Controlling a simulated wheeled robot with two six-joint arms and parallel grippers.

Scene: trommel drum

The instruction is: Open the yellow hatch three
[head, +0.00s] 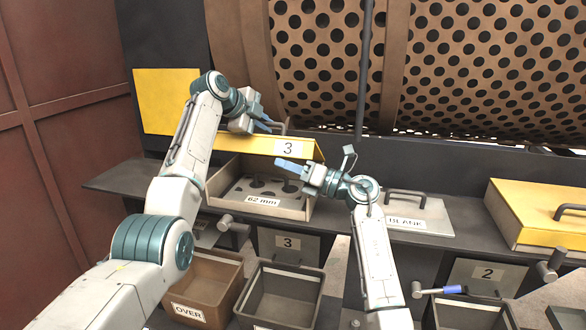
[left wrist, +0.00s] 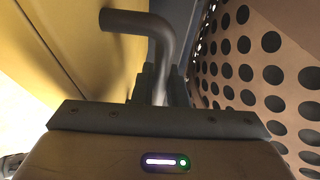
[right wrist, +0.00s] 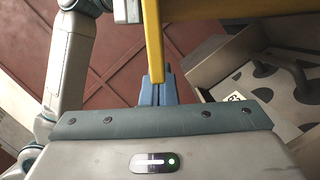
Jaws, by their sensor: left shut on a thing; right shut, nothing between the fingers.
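Hatch three is a yellow lid with a "3" label on its lip (head: 288,148); it stands raised above a box holding a "62 mm" plate (head: 262,201). My left gripper (head: 266,123) is shut on the lid's dark bent handle; in the left wrist view the handle (left wrist: 163,50) runs down between the fingers (left wrist: 163,88), beside the yellow surface (left wrist: 60,60). My right gripper (head: 282,167) is shut and empty, just under the lip, over the box. In the right wrist view a yellow edge (right wrist: 153,45) lies right at its fingertips (right wrist: 157,88); contact is unclear.
The perforated drum (head: 320,50) is behind. Open bins (head: 280,295), including "OVER" (head: 188,312), stand below.

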